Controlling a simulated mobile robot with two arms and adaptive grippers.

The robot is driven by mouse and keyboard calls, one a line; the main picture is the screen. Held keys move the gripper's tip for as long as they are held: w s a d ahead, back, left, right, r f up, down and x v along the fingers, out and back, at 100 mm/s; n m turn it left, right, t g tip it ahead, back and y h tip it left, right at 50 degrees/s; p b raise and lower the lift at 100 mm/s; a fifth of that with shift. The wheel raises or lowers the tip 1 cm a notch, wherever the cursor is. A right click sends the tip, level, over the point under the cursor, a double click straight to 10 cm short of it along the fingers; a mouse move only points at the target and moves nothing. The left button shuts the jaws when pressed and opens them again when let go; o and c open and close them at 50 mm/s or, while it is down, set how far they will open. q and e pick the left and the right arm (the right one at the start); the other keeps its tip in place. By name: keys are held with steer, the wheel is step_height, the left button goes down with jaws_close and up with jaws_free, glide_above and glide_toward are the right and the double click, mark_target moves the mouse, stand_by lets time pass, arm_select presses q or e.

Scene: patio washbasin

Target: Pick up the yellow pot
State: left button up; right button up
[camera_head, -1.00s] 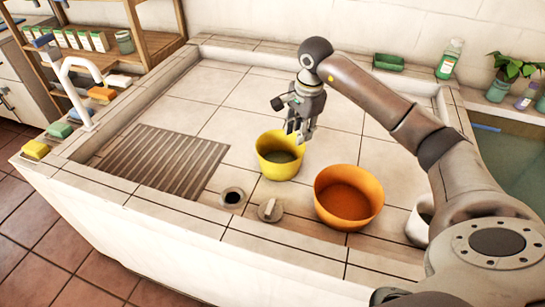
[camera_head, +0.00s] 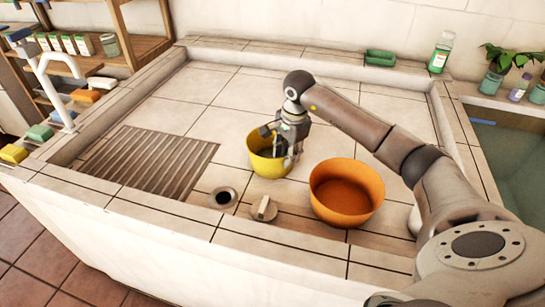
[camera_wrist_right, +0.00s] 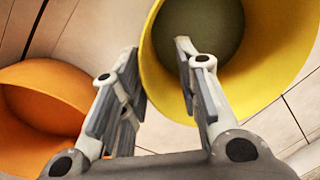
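The yellow pot (camera_head: 268,163) stands upright on the tiled basin floor, left of the orange pot (camera_head: 345,193). My right gripper (camera_head: 291,153) is at the yellow pot's right rim, pointing down. In the right wrist view its fingers (camera_wrist_right: 157,50) are apart. One finger is over the mouth of the yellow pot (camera_wrist_right: 270,60), and the other is outside its wall, on the side of the orange pot (camera_wrist_right: 40,105). The yellow rim lies between them; I cannot tell whether either finger touches it. My left gripper is not in view.
A drain hole (camera_head: 223,197) and a small plug-like piece (camera_head: 263,209) lie in front of the pots. A slatted rack (camera_head: 150,162) is at the left. A green dish (camera_head: 380,57) and a bottle (camera_head: 440,52) stand on the back ledge. The tiles behind the pots are clear.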

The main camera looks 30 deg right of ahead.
mark_target(285, 174)
step_height(285, 174, down, 5)
steer(key=shift+s+a+r+p, duration=0.1)
steer(key=shift+p, duration=0.35)
steer(key=shift+f, duration=0.4)
steer(key=shift+c, duration=0.4)
jaws_close()
